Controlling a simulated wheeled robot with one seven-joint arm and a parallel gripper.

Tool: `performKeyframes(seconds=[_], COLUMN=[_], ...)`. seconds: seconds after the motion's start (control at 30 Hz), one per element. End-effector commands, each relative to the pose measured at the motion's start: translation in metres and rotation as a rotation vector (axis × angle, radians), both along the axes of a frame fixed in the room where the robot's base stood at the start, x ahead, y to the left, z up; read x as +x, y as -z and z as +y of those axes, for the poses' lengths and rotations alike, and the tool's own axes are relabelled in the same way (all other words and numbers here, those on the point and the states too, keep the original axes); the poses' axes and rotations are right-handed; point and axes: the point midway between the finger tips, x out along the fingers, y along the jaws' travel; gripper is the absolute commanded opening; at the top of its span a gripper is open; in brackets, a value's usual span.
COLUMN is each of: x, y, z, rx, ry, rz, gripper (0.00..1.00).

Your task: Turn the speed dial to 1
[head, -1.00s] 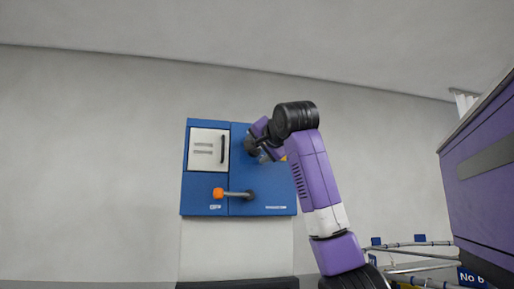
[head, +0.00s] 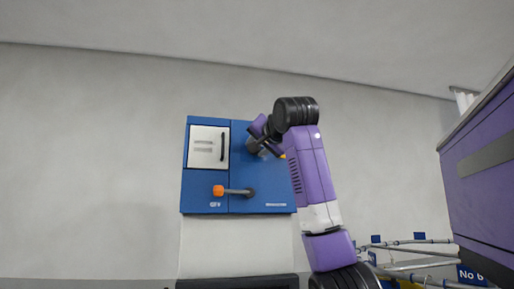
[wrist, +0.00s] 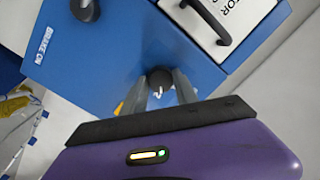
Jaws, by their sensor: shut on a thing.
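The blue control panel (head: 265,187) hangs on the wall in the head view. The speed dial, a small dark round knob (wrist: 160,77), shows in the wrist view on the panel's blue face. My gripper (wrist: 160,92) is shut on the knob, a grey finger on either side. In the head view my gripper (head: 256,148) is at the panel's upper right, and my wrist hides the dial there. The dial's marks and pointer cannot be read in either view.
Left of the dial is a white door (head: 208,147) with a dark handle.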

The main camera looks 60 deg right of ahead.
Motion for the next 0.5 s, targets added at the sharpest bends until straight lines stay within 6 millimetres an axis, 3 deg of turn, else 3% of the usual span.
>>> performKeyframes(seconds=[0.5], x=[0.0003], y=[0.0007], z=[-0.0001], rx=[-0.308], ry=[-0.001], rz=[0.367], gripper=[0.0])
